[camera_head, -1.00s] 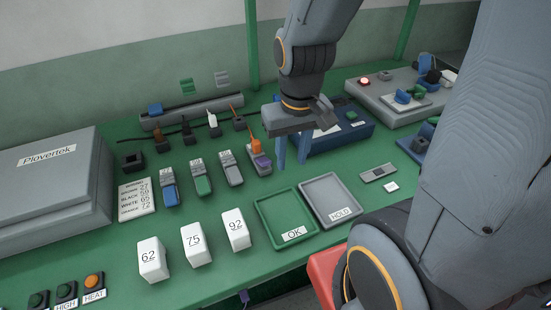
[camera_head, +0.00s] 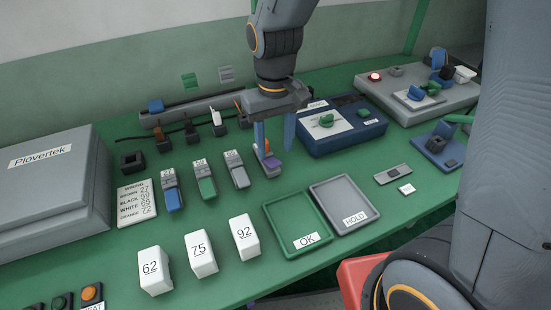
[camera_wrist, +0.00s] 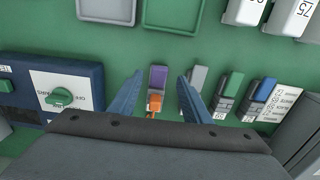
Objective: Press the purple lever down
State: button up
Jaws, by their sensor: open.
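The purple lever (camera_head: 273,159) sits on a small grey block at the right end of a row of similar blocks. It also shows in the wrist view (camera_wrist: 157,78), with an orange plug at the block's end nearest my wrist. My gripper (camera_head: 276,150) is open over this block, its two blue fingers pointing down. In the wrist view the gripper (camera_wrist: 161,78) has one finger on each side of the lever, with nothing held between them. In the head view one finger partly hides the block and orange plug. I cannot tell the fingertips' exact height above it.
Blocks with grey (camera_head: 236,169), green (camera_head: 206,187) and blue (camera_head: 172,199) levers stand left of it. A blue box with a green knob (camera_head: 327,120) is close on the right. Green (camera_head: 272,231) and grey (camera_head: 361,221) trays lie in front, beside white numbered blocks (camera_head: 201,255).

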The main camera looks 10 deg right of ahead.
aim_at(276, 163)
jog(key=shift+f, duration=2.75)
jog(key=shift+s, duration=0.1)
jog(key=c, duration=1.1)
